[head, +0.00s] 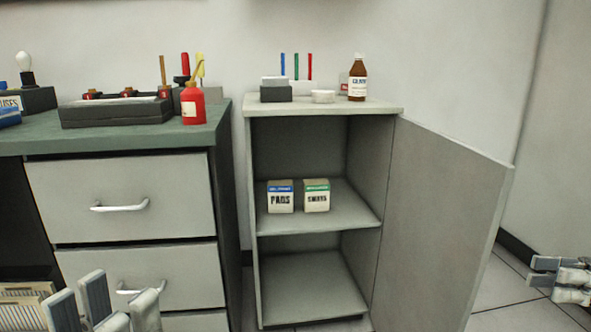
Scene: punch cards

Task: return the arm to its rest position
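My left gripper (105,306) is at the bottom left, in front of the grey drawer unit (130,195). Its pale fingers point up and stand apart, with nothing seen between them. My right gripper (558,277) is at the right edge, over the tiled floor and right of the open cabinet door (440,220). Its fingers point left and overlap in the view, so the gap between them cannot be made out. No object shows in it. Most of both arms is outside the view.
An open grey cabinet (255,225) holds a PADS box (281,197) and a second, green-banded box (316,196) on its middle shelf. A brown bottle (357,79) stands on top. A red bottle (193,104) stands on the green worktop (75,138). The lower shelf is empty.

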